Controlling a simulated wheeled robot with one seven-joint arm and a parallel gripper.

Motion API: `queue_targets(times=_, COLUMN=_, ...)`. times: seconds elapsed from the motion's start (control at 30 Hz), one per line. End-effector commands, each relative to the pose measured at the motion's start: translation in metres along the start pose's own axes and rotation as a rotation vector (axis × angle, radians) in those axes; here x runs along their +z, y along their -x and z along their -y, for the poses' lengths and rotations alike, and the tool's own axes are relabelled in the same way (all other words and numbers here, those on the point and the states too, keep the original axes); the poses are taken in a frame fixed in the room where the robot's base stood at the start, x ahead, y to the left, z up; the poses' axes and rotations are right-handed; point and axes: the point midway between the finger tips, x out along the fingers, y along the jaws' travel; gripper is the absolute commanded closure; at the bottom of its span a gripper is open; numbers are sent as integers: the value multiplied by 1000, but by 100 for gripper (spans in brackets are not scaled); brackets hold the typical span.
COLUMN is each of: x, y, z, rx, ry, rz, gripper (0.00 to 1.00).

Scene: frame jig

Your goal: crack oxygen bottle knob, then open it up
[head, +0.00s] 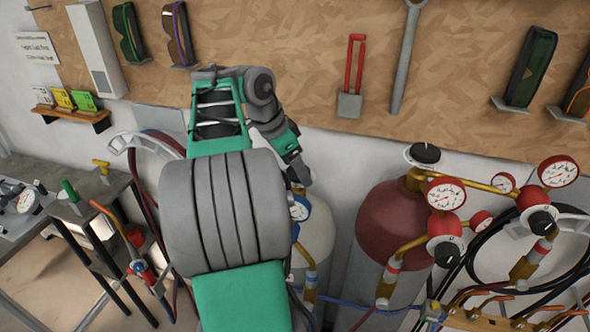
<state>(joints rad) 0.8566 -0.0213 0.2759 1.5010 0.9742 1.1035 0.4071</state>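My arm reaches up the middle of the head view and bends down toward a cream-topped bottle (318,235). My gripper (300,176) is at the arm's end, just above this bottle, and mostly hidden by my own arm. Whether its fingers are open or shut does not show. The cream bottle has a blue-rimmed gauge (300,208) and brass fittings; its top knob is hidden from view. To its right stands a dark red bottle (385,225) with a black knob (425,153) on top. No label tells which bottle holds oxygen.
Red gauges (446,193) and regulators with brass pipes stick out right of the red bottle. Hoses (495,245) hang at the right. A small dark cart (100,190) with a torch stands left. Tools hang on the wooden board (300,40) behind.

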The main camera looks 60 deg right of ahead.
Motion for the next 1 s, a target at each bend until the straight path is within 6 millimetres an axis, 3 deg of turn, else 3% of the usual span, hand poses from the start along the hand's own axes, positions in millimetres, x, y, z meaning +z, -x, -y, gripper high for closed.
queue_targets(times=0.23, x=0, y=-1, z=0, rx=-1, ry=1, rz=-1, gripper=23)
queue_targets(times=1.0, x=0, y=0, z=1, rx=-2, ry=2, rz=0, gripper=85)
